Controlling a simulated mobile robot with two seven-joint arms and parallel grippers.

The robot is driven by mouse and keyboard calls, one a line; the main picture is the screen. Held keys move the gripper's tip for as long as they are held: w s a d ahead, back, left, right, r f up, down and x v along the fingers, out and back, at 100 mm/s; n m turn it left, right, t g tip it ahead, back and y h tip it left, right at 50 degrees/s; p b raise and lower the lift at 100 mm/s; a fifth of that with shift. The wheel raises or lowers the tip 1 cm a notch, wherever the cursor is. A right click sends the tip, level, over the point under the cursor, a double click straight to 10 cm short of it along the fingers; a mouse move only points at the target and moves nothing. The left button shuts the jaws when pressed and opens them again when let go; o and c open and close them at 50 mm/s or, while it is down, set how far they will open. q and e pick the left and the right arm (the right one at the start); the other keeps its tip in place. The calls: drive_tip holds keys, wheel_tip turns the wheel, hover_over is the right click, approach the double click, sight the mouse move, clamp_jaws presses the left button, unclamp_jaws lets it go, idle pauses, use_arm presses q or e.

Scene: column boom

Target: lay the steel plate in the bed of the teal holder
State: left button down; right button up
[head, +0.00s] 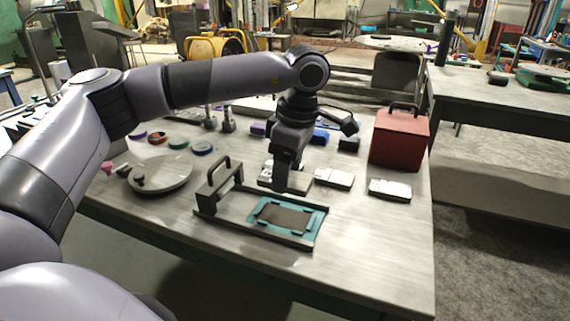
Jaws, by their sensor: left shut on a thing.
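The teal holder (319,222) lies on the near part of the metal workbench, framed by dark rails. The steel plate (284,217), a flat dark brownish-grey rectangle, shows inside the teal border. It looks flat and roughly in line with the holder. I cannot tell whether it rests on the bed or is slightly above it. My left gripper (281,188) points down at the far edge of the holder and is shut. Its fingertips are small and dark, so the grip on the plate's edge is not clear. My right gripper is not in view.
A dark upright handle (218,172) rises left of the holder. Pale blocks (334,178) (389,189) stand behind and to the right. A red box (399,138) is at the back right, a round grey disc (160,174) at left. The bench's front right is clear.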

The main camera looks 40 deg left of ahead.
use_arm(q)
drive_tip(key=b, duration=0.4)
hover_over(284, 217)
drive_tip(key=shift+w+d+f, duration=0.1)
drive_tip(key=shift+d+f, duration=0.05)
drive_tip(key=shift+f, duration=1.15)
drive_tip(key=shift+w+d+f, duration=0.1)
drive_tip(key=shift+f, duration=1.15)
drive_tip(key=shift+f+b, duration=0.55)
drive_tip(key=shift+f, duration=0.2)
drive_tip(key=shift+f+b, duration=0.45)
drive_tip(key=shift+f, duration=0.35)
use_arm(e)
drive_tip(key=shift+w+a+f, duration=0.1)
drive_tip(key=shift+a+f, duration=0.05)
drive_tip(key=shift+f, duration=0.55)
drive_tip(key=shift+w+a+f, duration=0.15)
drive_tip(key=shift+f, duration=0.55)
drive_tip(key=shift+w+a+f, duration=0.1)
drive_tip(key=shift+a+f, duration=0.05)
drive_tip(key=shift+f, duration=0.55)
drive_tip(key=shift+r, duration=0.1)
use_arm(q)
drive_tip(key=shift+f, duration=0.2)
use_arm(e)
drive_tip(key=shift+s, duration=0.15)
